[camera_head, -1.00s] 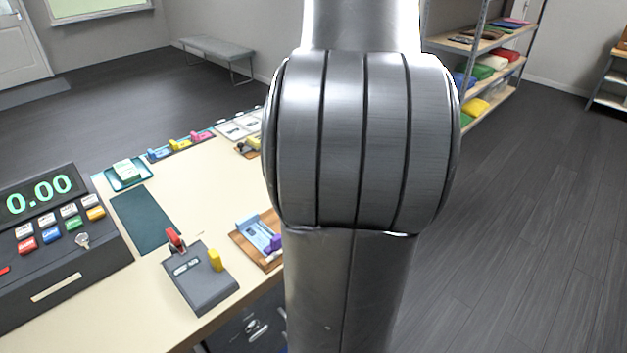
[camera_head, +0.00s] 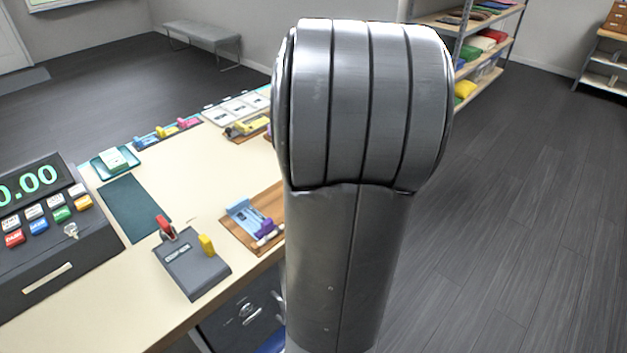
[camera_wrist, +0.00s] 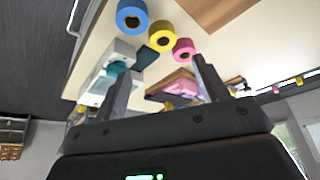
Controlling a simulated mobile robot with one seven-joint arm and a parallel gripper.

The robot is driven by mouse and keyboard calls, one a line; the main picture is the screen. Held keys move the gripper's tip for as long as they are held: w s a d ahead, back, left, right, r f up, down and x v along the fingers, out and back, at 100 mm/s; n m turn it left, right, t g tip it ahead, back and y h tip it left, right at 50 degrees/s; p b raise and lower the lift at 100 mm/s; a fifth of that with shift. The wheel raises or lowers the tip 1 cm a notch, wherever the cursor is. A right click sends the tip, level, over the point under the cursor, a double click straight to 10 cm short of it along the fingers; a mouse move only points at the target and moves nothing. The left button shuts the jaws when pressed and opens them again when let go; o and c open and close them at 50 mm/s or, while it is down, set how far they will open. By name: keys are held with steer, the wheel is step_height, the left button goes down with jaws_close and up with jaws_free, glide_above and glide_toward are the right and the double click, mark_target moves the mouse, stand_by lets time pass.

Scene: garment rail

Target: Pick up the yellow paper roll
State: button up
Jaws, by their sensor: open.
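In the tilted wrist view, the yellow paper roll (camera_wrist: 162,35) shows its round end with a dark core hole. It sits between a blue roll (camera_wrist: 132,17) and a pink roll (camera_wrist: 183,49), in a row on the cream counter. My gripper (camera_wrist: 162,64) is open and empty, its two fingers spread wide. The yellow roll appears beyond the fingertips, roughly between them in the picture, and apart from them. In the head view my arm blocks the middle; I cannot make out my gripper or the paper rolls there.
The cream counter (camera_head: 180,184) holds a cash register (camera_head: 45,235), a grey device (camera_head: 190,272) with red and yellow parts, and a wooden board (camera_head: 240,236) carrying a blue item. Small blue, yellow and pink items line its far edge. Dark floor on the right is clear.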

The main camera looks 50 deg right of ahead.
steer(key=shift+a+x, duration=0.2)
steer(key=shift+x, duration=4.9)
steer(key=shift+w, duration=0.1)
steer(key=shift+c, duration=0.6)
steer(key=c, duration=1)
steer(key=shift+o, duration=0.2)
steer(key=shift+r, duration=0.15)
